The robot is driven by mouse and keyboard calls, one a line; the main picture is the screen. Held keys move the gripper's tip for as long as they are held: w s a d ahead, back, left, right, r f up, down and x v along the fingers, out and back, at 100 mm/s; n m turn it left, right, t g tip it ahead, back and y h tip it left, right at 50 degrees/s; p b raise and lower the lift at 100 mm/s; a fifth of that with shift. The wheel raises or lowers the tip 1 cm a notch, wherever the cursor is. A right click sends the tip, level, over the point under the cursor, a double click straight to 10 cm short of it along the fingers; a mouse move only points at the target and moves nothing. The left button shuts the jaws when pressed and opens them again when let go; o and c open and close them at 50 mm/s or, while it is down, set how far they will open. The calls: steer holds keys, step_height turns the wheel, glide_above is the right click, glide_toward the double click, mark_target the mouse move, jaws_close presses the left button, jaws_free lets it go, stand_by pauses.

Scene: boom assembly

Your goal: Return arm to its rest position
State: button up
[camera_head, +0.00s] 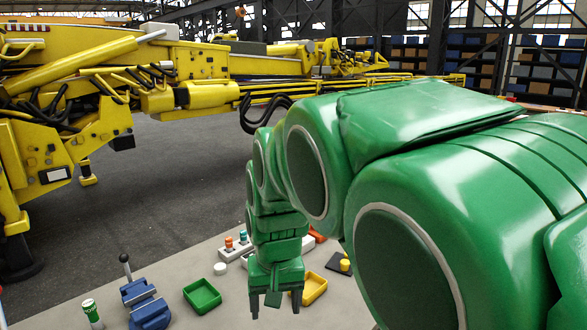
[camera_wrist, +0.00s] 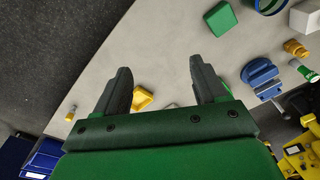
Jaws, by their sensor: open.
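My green arm reaches down over the grey table. My gripper (camera_head: 276,303) hangs at its end with its two dark fingers apart and pointing down. In the wrist view my gripper (camera_wrist: 160,70) also shows open, with nothing held between the fingers. Below it the pale table top (camera_wrist: 165,40) is seen, with a yellow tray (camera_wrist: 143,98) partly behind the left finger. In the head view the yellow tray (camera_head: 315,288) lies just right of my gripper. My upper arm hides the table's right part.
A green tray (camera_head: 202,296), a blue vise (camera_head: 148,310) and a green-and-white can (camera_head: 91,312) stand left of my gripper. A white block with coloured knobs (camera_head: 236,249) and a dark plate (camera_head: 338,263) lie farther back. Large yellow boom machinery (camera_head: 190,75) stands beyond the table.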

steer(key=s+d+f+m+g, duration=0.1)
steer(key=s+d, duration=0.8)
steer(key=s, duration=0.2)
steer(key=s+d+f+m+g, duration=0.1)
steer(key=s+d, duration=0.8)
steer(key=s, duration=0.2)
steer(key=shift+s+d+f+g, duration=0.15)
steer(key=shift+s+f+g, duration=0.15)
steer(key=shift+s+f, duration=0.1)
